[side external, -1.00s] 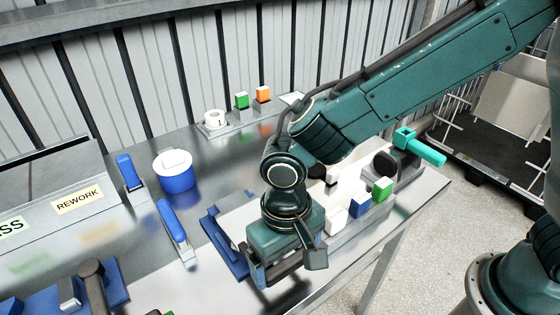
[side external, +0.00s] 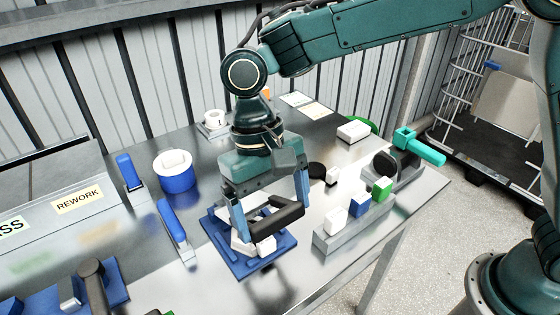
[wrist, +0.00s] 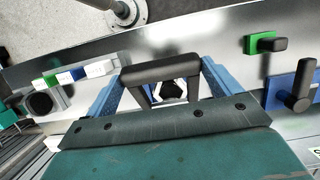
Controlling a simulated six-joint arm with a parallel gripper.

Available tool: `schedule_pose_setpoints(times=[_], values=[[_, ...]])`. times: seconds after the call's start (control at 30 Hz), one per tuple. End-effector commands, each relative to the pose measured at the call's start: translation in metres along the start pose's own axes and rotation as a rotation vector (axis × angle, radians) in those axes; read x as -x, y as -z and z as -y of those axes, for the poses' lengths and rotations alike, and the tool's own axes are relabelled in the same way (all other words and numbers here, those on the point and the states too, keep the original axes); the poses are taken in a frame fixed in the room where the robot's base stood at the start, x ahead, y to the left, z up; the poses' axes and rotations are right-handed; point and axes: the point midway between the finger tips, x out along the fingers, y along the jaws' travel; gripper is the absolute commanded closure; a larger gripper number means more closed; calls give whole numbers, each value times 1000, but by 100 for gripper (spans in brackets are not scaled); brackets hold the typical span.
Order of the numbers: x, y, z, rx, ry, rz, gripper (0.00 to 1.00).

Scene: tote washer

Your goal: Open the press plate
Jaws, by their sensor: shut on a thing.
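The press stands on a blue base (side external: 244,262) near the middle of the table in the side view. A black bar-shaped handle (side external: 280,219) sits above it, and it also shows in the wrist view (wrist: 160,73). My gripper (side external: 268,212) has one blue finger at each end of this handle and is shut on it. In the wrist view the fingers of my gripper (wrist: 160,85) also flank the handle. A white block (side external: 266,244) shows under the handle. My gripper hides much of the press plate, so its exact tilt is unclear.
A grey rack with white, blue and green blocks (side external: 358,206) stands to the right.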

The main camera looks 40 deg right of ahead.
Motion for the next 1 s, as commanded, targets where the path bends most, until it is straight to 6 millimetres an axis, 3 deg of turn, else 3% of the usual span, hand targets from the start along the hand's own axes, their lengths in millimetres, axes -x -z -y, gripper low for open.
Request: schedule_pose_setpoints(times=[0.2,0.5,1.0], values=[[21,14,-1,-12,8,-10,52],[37,24,-1,-14,8,-9,52],[44,29,-2,-15,6,-6,52]])
